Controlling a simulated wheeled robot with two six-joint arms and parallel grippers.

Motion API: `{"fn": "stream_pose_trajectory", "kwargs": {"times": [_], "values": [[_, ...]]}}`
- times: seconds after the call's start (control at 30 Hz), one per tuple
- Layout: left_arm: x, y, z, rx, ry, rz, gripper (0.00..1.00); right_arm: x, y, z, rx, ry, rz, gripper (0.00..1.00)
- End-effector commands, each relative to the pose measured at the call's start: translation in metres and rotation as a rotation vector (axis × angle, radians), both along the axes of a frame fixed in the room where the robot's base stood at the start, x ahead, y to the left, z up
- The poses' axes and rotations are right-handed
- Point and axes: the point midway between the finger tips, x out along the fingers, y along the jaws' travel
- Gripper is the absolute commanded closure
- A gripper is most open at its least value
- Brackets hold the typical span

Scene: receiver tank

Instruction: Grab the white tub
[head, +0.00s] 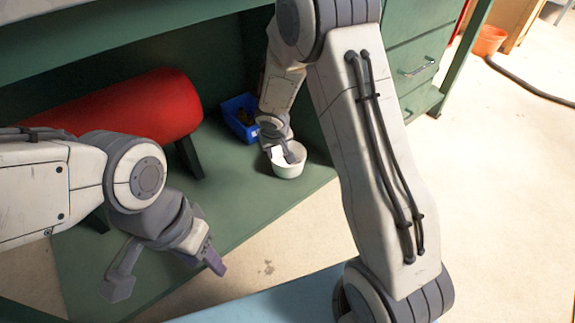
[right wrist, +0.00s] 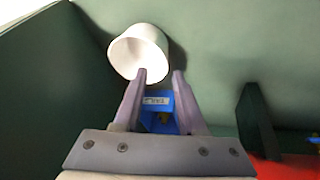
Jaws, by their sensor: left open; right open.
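The white tub (head: 289,171) stands upright on the green lower shelf in the head view. It also shows in the right wrist view (right wrist: 150,42), just beyond the fingertips and left of centre. My right gripper (head: 284,154) is at the tub's mouth. In the right wrist view, my open right gripper (right wrist: 159,73) has its left fingertip overlapping the tub's rim and its right fingertip outside the tub. Whether either finger touches the tub cannot be told. My left gripper (head: 165,272) is open and empty over the shelf's front edge.
A blue bin (head: 239,117) with small dark contents stands behind the tub; its label shows in the right wrist view. A red cylindrical tank (head: 130,103) lies to the left on dark supports. Green drawers (head: 415,66) stand at right. The shelf front (head: 235,205) is clear.

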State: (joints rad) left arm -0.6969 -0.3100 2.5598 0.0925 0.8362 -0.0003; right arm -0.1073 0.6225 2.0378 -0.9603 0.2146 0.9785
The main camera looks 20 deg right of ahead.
Motion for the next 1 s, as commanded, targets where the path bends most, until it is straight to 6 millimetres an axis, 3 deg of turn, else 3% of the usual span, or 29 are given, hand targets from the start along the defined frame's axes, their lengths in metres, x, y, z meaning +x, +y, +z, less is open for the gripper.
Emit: {"fn": "stream_pose_trajectory", "kwargs": {"times": [0.1, 0.4, 0.67, 1.0], "values": [[0.0, 0.0, 0.0, 0.0, 0.0, 0.0, 0.5, 0.02, 0.01, -0.021, 0.001, -0.016, 0.017, 0.6], [0.0, 0.0, -0.015, 0.0, 0.0, 0.0, 0.5, 0.041, 0.009, -0.064, 0.006, -0.025, 0.019, 0.6], [0.0, 0.0, -0.021, 0.0, 0.0, 0.0, 0.5, 0.05, 0.006, -0.082, 0.006, -0.025, 0.02, 0.6], [0.0, 0.0, -0.032, 0.0, 0.0, 0.0, 0.5, 0.068, -0.003, -0.122, 0.005, -0.026, 0.02, 0.6]]}}
